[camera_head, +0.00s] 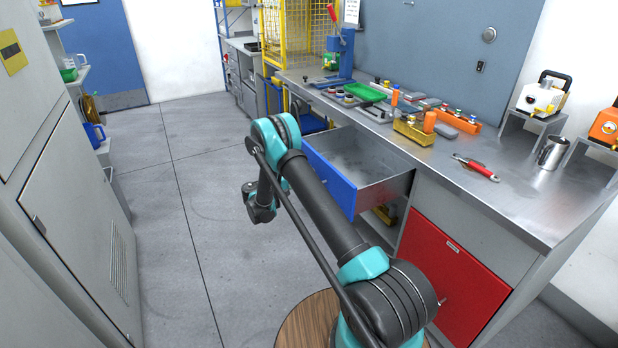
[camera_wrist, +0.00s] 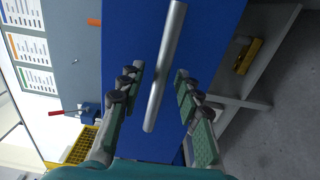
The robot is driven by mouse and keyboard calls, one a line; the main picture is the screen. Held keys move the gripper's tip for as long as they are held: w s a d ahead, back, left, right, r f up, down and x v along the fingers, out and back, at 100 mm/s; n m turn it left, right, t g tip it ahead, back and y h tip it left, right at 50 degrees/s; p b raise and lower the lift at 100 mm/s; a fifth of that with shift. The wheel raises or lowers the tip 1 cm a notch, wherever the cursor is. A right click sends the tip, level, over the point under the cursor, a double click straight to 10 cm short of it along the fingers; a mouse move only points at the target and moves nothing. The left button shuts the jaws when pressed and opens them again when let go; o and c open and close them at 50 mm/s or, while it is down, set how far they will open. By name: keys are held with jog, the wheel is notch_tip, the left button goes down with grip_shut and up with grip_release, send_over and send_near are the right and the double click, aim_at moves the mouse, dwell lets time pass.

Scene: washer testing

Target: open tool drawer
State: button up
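The tool drawer has a blue front (camera_head: 328,181) and stands pulled out from under the metal workbench in the head view. Its grey inside (camera_head: 362,165) shows and looks empty. In the wrist view the blue front (camera_wrist: 212,40) fills the middle, with a silver bar handle (camera_wrist: 165,65) on it. My gripper (camera_wrist: 159,72) is open, with one finger on each side of the handle's line. I cannot tell whether either finger touches the handle. In the head view my arm reaches over the floor left of the drawer, and my gripper's fingers are hidden there.
The workbench top (camera_head: 515,195) holds a green tray (camera_head: 365,92), a yellow bin (camera_head: 413,132) and a red-handled tool (camera_head: 477,168). A red cabinet door (camera_head: 450,270) is below it on the right. A grey cabinet (camera_head: 75,215) stands left. The floor (camera_head: 165,210) between is clear.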

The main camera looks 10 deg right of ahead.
jog(key=v, duration=1.1)
jog(key=shift+a, duration=0.1)
jog(key=shift+r, duration=0.1)
jog(key=s+d+r+g+y, duration=0.1)
jog(key=d+r+y, duration=0.3)
jog(key=d+r, duration=0.4)
jog(key=s+d+r+g+y, duration=0.2)
jog(key=s+d+r+y, duration=0.2)
jog(key=s+d, duration=0.55)
jog(key=s+a+m+y, duration=0.1)
jog(key=s+y, duration=0.2)
jog(key=s, duration=0.6)
jog(key=s+a+f+m+y, duration=0.1)
jog(key=s+y, duration=0.2)
jog(key=s, duration=0.7)
jog(key=s+a+m+t+y, duration=0.1)
jog(key=s+m+y, duration=0.1)
jog(key=s, duration=0.8)
jog(key=shift+f+y, duration=0.15)
jog(key=shift+y, duration=0.35)
